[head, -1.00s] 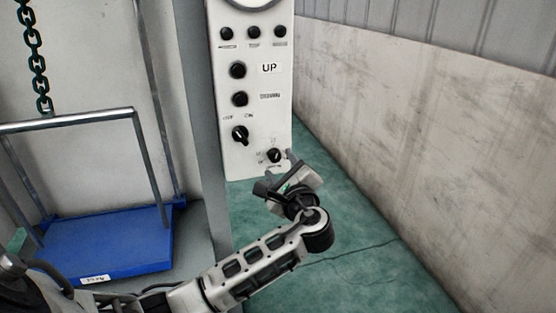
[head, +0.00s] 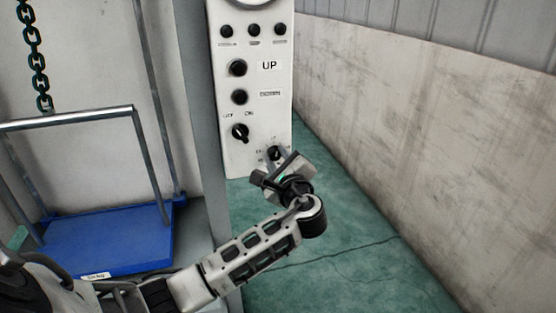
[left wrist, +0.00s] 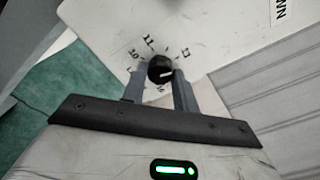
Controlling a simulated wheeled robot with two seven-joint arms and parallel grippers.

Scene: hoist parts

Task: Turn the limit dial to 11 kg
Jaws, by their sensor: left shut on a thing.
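The limit dial (head: 275,152) is a small black knob at the lower right of the white control panel (head: 250,160). It also shows in the left wrist view (left wrist: 160,68), ringed by small numbers; 10 and 11 are legible at its upper left. A white line on the knob points to the right and slightly up in that view, away from the 11. My left gripper (left wrist: 161,78) is shut on the dial, one finger on each side. In the head view the left gripper (head: 274,161) partly covers the dial's lower part. My right gripper is not in view.
Above the dial are a black OFF/ON switch (head: 240,132), UP (head: 237,67) and DOWN (head: 239,97) buttons and several small knobs. A blue platform cart (head: 110,240) and a chain (head: 36,60) are at left. A wall (head: 430,130) bounds the right; green floor is clear.

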